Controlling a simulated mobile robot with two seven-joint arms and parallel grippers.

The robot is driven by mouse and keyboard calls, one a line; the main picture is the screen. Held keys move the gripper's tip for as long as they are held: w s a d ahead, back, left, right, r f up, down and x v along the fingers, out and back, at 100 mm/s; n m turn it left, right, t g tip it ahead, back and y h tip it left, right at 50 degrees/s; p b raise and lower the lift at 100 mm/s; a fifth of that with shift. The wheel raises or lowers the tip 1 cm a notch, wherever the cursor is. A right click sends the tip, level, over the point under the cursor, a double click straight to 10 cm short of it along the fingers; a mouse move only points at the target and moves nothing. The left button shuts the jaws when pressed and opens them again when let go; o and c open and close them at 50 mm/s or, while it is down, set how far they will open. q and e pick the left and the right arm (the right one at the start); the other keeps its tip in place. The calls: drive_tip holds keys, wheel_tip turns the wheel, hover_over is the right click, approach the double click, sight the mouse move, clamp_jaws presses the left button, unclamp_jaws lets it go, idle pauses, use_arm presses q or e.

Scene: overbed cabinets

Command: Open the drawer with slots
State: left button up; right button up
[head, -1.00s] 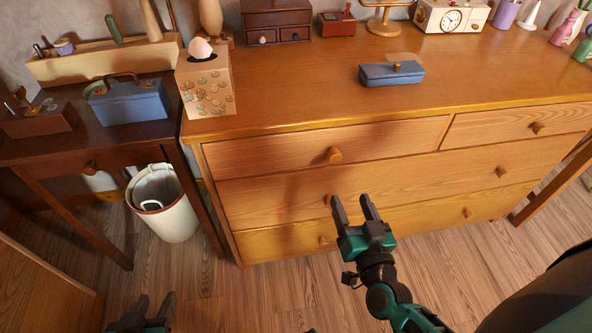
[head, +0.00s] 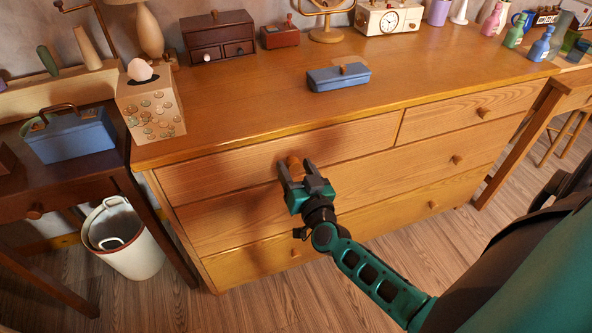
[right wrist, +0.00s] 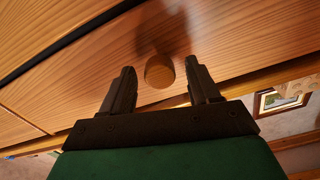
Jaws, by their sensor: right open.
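A wooden dresser (head: 230,238) with several drawers stands in front of me, all of them closed. Its top left drawer (head: 225,171) has a round wooden knob (head: 293,163). My right gripper (head: 299,172) is open at this knob. In the right wrist view the knob (right wrist: 159,71) lies between and just beyond the fingertips of the gripper (right wrist: 165,82), not gripped. I cannot tell whether a finger touches it. No slots show on any drawer from here. My left gripper is out of the head view.
On the dresser top are a tissue box (head: 150,105), a blue case (head: 338,78), a small dark drawer box (head: 218,38) and a clock (head: 388,18). A white bin (head: 126,240) stands left of the dresser under a dark side table (head: 100,181). The floor in front is clear.

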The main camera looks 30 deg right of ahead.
drive_tip(key=shift+w, duration=0.15)
drive_tip(key=shift+c, duration=0.2)
clamp_jaws()
idle(0.3)
